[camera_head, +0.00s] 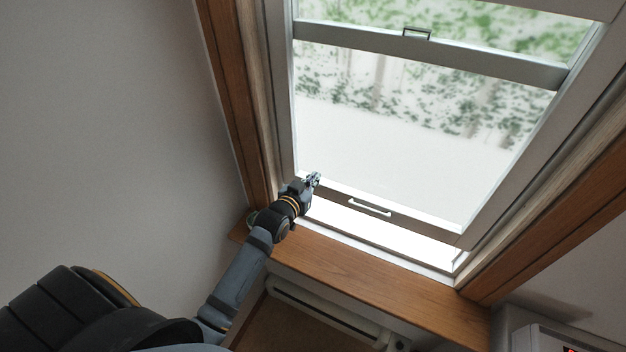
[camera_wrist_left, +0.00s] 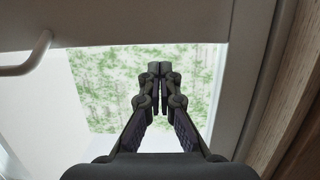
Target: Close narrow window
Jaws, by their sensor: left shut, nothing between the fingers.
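The narrow window fills the upper right of the head view. Its lower sash (camera_head: 415,220) stands a little above the sill, with a bright open gap (camera_head: 385,232) under its bottom rail. A white handle (camera_head: 370,207) sits on that rail; it also shows at the left of the left wrist view (camera_wrist_left: 25,58). My left gripper (camera_head: 314,179) is at the left end of the bottom rail, left of the handle. In the left wrist view its fingers (camera_wrist_left: 160,75) are together with nothing between them. I cannot tell whether it touches the sash. My right gripper is in neither view.
A wooden sill (camera_head: 390,285) runs below the window, with a white heater (camera_head: 325,312) beneath it. Wooden trim (camera_head: 228,85) and a bare wall (camera_head: 100,120) stand close on the left.

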